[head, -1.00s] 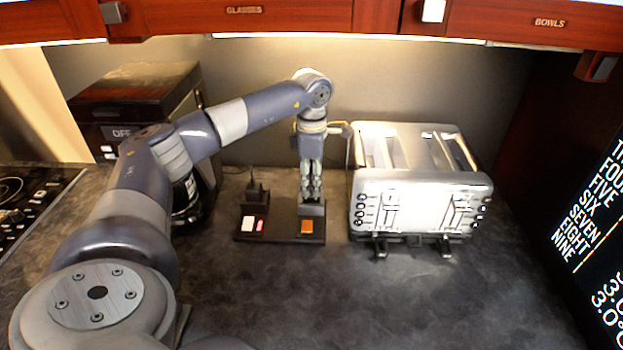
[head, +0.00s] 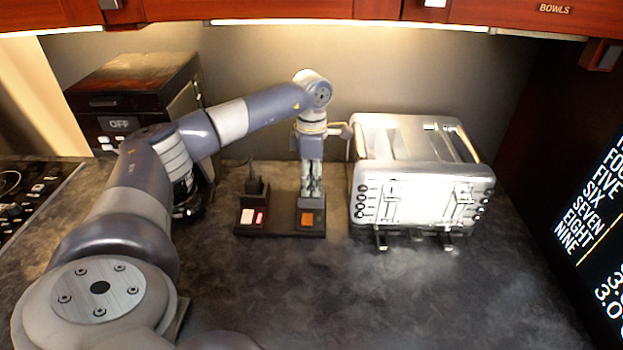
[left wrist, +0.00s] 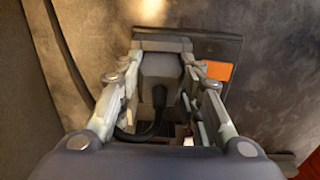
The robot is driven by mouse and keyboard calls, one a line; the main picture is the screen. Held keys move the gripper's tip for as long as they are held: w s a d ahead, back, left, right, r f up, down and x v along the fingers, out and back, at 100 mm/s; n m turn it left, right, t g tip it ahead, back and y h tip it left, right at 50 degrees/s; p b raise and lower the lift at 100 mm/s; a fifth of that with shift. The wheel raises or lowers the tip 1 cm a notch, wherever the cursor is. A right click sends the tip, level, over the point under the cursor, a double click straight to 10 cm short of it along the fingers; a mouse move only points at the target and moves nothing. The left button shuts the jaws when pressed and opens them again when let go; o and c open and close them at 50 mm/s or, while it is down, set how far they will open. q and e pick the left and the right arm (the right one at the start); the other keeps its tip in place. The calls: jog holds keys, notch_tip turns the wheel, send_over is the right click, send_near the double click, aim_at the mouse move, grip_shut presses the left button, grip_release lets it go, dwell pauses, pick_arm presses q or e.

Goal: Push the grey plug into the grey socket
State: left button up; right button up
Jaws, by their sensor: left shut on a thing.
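My left gripper (head: 312,198) points straight down over the right half of a dark socket board (head: 278,231), just behind its orange switch (head: 307,218). It is shut on the grey plug (left wrist: 160,72), which shows between the fingers in the left wrist view, with a dark cord running from it. The plug is hidden behind the fingers in the head view. The grey socket is covered by the gripper and plug, so I cannot tell how deep the plug sits. My right gripper is not in view.
A black plug (head: 254,186) stands on the board's left half, behind a white and red switch (head: 251,216). A silver toaster (head: 425,195) stands close on the right. A black coffee machine (head: 135,105) is at the left. The front counter is clear.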

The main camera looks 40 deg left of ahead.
pick_arm(q)
jog(key=shift+f, duration=0.25)
jog(key=o, duration=1.1)
notch_tip(320, 180, up, 12)
